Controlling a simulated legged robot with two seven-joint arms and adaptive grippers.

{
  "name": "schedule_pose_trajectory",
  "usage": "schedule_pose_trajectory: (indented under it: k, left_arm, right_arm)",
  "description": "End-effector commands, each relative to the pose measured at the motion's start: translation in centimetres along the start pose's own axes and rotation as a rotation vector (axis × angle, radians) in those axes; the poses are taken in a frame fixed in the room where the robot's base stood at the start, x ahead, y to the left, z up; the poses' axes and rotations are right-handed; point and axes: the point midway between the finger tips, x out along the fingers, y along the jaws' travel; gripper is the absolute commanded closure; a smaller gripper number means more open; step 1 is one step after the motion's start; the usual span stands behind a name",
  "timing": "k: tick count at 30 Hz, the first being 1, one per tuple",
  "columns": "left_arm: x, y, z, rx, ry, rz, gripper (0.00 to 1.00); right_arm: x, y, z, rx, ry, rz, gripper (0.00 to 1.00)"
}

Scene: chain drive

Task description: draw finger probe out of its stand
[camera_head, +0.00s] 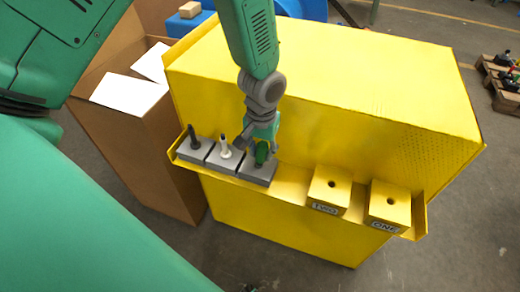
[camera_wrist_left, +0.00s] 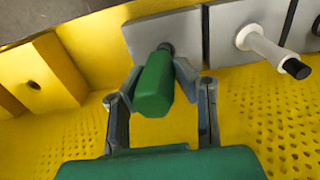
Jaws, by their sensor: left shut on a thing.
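A probe with a green handle (camera_head: 262,153) stands in the rightmost grey stand block (camera_head: 257,173) on the yellow ledge. The green probe (camera_wrist_left: 153,88) also shows in the left wrist view, with its dark end meeting the grey block (camera_wrist_left: 190,28). My left gripper (camera_head: 258,146) comes down from above and is shut on the green handle; its two fingers (camera_wrist_left: 161,80) lie on either side of it. A white probe (camera_head: 225,146) and a black probe (camera_head: 193,138) stand in the grey blocks to the left. My right gripper is not in view.
The ledge runs along a large yellow housing (camera_head: 340,75), close behind the gripper. Yellow blocks labelled TWO (camera_head: 330,185) and ONE (camera_head: 390,203), each with a hole, stand to the right. A brown cardboard box (camera_head: 150,150) with white sheets stands left. Above the ledge looks clear.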

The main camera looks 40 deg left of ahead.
Motion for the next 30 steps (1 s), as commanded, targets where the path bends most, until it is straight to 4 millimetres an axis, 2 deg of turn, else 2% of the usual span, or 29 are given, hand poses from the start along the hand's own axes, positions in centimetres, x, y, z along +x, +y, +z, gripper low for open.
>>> schedule_pose_trajectory:
  k: [8, 30]
  left_arm:
    - [0.1, -0.3, 0.2, -0.002, -0.008, 0.006, 1.0]
    - [-3.8, -0.1, 0.1, -0.001, -0.005, 0.004, 1.0]
  right_arm:
    - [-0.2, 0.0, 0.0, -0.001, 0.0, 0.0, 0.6]
    - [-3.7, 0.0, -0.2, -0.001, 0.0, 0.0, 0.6]
